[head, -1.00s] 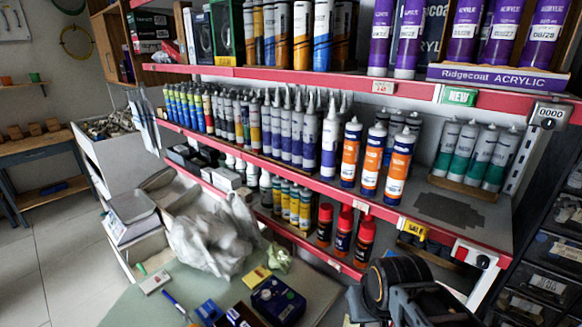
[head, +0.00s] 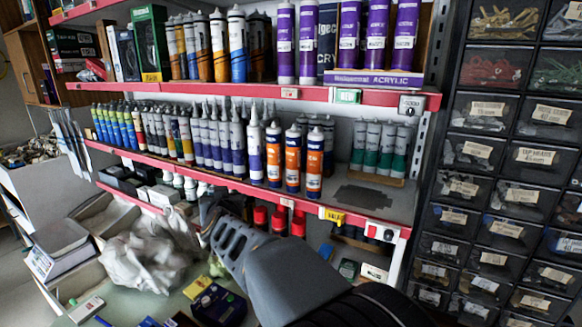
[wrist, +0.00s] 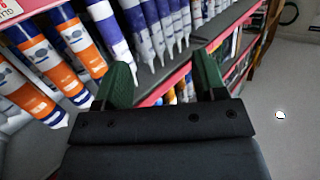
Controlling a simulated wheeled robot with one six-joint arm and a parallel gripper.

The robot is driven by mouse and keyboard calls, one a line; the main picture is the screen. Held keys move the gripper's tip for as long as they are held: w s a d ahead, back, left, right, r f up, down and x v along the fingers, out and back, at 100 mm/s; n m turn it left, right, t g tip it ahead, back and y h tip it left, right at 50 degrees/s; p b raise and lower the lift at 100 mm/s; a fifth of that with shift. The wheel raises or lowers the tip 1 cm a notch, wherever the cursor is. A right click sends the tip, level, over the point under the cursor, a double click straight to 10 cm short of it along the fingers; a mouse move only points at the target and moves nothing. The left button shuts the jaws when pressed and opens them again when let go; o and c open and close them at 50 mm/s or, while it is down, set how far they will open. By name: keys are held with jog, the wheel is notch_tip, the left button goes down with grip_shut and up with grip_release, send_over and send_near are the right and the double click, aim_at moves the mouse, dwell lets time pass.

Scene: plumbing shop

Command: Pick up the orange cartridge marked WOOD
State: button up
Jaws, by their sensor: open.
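Orange-and-white cartridges stand upright in a short row on the middle shelf in the head view: one at the left (head: 274,156), one in the middle (head: 293,160) and one at the right (head: 314,164). I cannot read WOOD on any of them. In the wrist view, orange cartridges (wrist: 77,36) show tilted at the left, outside the jaws. My gripper (wrist: 163,80) is open, its two green fingers apart with nothing between them. In the head view my arm rises in front of the lower shelf, and the gripper is below and left of the orange row.
White-and-purple cartridges (head: 254,150) stand close left of the orange ones. Green-labelled cartridges (head: 372,146) stand to the right, behind a bare dark patch (head: 360,198). The red shelf edge (head: 240,187) runs in front. Red-capped cans (head: 279,221) stand below. Drawers (head: 500,150) fill the right.

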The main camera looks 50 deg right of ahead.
jog(key=s+d+r+m+g+h, duration=0.1)
jog(key=s+d+m+g+h, duration=0.2)
jog(key=d+h, duration=0.45)
jog(key=m+g+h, duration=0.2)
jog(key=m+g, duration=0.2)
send_near(291, 169)
jog(key=shift+m+g, duration=0.3)
jog(key=shift+g, duration=0.2)
jog(key=x, duration=0.5)
jog(key=shift+w+d+r, duration=0.25)
jog(key=shift+w+r, duration=0.05)
jog(key=shift+w, duration=0.15)
jog(key=shift+p+x, duration=0.35)
jog(key=shift+x, duration=3)
jog(key=shift+f, duration=0.2)
jog(key=c, duration=0.9)
jog(key=shift+c, duration=0.3)
jog(key=shift+r, duration=0.1)
